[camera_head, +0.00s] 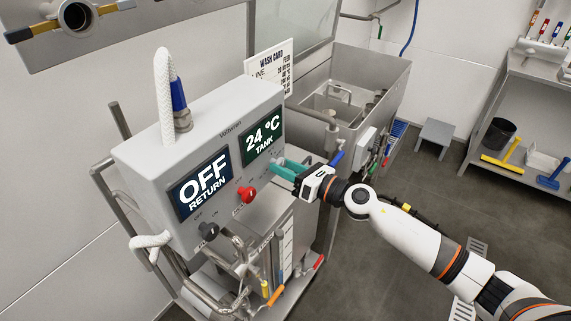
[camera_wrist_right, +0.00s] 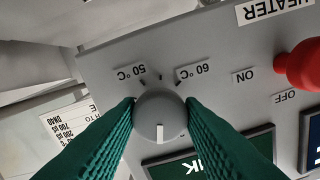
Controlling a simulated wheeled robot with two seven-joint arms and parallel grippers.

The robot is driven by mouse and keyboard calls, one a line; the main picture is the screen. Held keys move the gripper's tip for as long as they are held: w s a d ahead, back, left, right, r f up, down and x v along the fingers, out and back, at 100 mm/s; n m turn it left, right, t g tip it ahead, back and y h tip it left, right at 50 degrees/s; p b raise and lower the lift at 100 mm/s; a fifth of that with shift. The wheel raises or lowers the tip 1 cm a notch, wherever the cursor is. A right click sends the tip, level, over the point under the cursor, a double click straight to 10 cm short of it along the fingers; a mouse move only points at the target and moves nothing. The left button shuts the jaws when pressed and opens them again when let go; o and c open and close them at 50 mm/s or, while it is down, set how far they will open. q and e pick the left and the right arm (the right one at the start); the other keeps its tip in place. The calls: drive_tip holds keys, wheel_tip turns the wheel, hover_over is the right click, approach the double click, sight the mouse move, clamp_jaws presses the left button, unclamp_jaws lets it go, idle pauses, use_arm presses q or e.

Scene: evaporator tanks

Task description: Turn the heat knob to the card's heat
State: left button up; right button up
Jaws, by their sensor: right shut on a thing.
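The heat knob (camera_wrist_right: 150,112) is a round grey knob on the grey control box (camera_head: 140,155). In the right wrist view, labels 50 °C and 60 °C appear upside down beyond it, with ticks between them. A white mark on the knob lies on its lower side in that picture. My right gripper (camera_head: 281,167) is shut on the knob, with one teal finger at each side. In the head view the gripper hides the knob. The wash card (camera_head: 270,66) stands behind the box, partly hidden; its heat value is not readable. My left gripper is not in view.
A red knob (camera_head: 246,194) labelled HEATER, with ON and OFF marks, sits beside the heat knob. A dark knob (camera_head: 208,231) is lower left. The tank display (camera_head: 263,137) reads 24 °C; the return display (camera_head: 201,183) reads OFF. A steel basin (camera_head: 385,65) stands behind.

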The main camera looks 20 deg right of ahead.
drive_tip(key=m+p, duration=0.3)
drive_tip(key=m, duration=0.3)
drive_tip(key=shift+r, duration=0.15)
drive_tip(key=m+p, duration=0.2)
drive_tip(key=m, duration=0.4)
idle(0.3)
drive_tip(key=o, duration=1)
drive_tip(key=shift+f, duration=0.2)
drive_tip(key=b+v, duration=0.3)
drive_tip(key=v, duration=0.9)
